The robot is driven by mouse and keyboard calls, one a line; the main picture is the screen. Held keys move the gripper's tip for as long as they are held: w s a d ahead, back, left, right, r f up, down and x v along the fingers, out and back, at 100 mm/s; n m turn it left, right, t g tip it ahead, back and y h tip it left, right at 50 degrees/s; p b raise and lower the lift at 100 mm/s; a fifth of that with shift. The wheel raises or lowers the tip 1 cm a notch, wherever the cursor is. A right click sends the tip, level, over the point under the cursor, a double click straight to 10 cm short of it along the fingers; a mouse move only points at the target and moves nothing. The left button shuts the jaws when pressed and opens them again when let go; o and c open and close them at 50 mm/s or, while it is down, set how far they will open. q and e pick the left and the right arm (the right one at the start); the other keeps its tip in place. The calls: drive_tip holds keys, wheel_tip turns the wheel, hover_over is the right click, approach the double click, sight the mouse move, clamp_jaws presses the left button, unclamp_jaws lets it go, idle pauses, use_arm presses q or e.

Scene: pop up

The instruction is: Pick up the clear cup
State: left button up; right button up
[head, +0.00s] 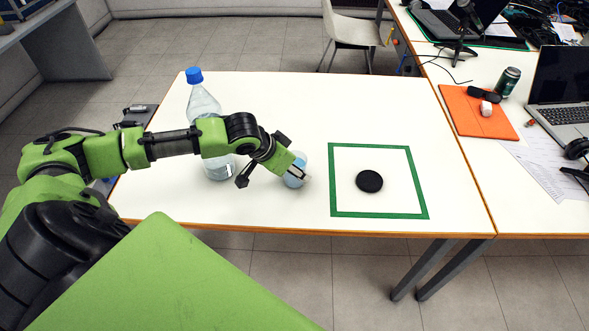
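The clear cup (294,181) stands on the white table, left of the green square outline. It looks pale blue and see-through, and my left gripper partly covers it. My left gripper (297,172) reaches in from the left and is right at the cup, overlapping its upper part. Dark finger parts stick out on both sides of the wrist. I cannot tell whether the fingers touch the cup or are closed on it. My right gripper is not in view.
A large clear bottle with a blue cap (203,100) stands behind my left forearm. A black disc (369,181) lies inside the green square outline (379,215). The right side of the white table (420,110) is clear. A second desk with a laptop (562,90) adjoins on the right.

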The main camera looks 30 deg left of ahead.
use_arm(q)
drive_tip(key=c, duration=0.5)
drive_tip(key=shift+r, duration=0.1)
